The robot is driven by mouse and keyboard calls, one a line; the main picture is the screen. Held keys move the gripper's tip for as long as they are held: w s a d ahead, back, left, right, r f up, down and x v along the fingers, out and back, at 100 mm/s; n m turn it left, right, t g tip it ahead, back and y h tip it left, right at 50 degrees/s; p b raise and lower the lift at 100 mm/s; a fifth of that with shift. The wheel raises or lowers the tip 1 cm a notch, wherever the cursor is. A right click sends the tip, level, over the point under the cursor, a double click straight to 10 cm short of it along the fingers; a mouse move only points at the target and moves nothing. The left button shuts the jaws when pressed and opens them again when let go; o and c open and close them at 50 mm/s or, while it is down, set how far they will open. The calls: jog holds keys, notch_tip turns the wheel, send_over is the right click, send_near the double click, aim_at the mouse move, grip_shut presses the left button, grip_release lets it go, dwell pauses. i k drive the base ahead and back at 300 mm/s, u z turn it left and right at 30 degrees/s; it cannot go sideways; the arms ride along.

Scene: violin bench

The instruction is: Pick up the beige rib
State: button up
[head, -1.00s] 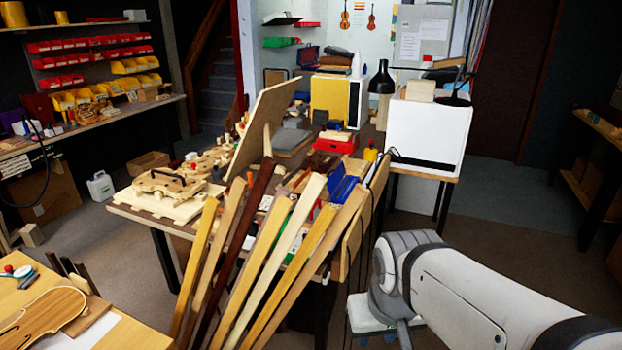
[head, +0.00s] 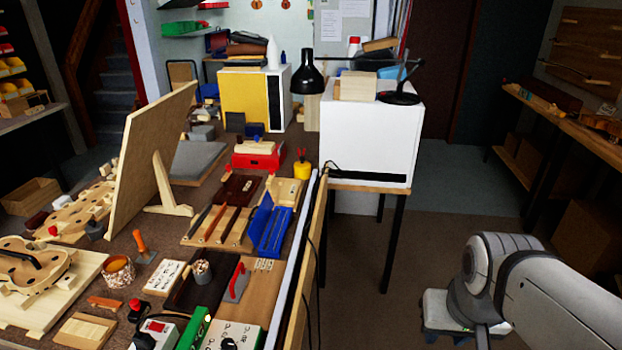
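I cannot pick out the beige rib with certainty among the many pale wooden pieces on the workbench (head: 150,238). Pale violin-shaped wooden forms (head: 82,212) lie at its left, and one with a dark handle (head: 35,262) sits on a pale board. A pale board with dark strips (head: 218,228) lies near the middle, beside a blue rack (head: 270,228). My arm shows at the lower right, over the floor and apart from the bench. My gripper's fingers are not visible.
A large upright panel (head: 152,155) stands on the bench's left part. A red box (head: 258,157) and yellow pot (head: 302,168) sit on the bench.

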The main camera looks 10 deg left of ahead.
aim_at(248, 224)
jog(key=u, duration=0.1)
jog(key=i, duration=1.35)
jog(key=u, duration=0.65)
jog(key=k, duration=0.8)
jog(key=u, duration=0.15)
jog(key=i, duration=0.85)
jog(key=z, duration=0.1)
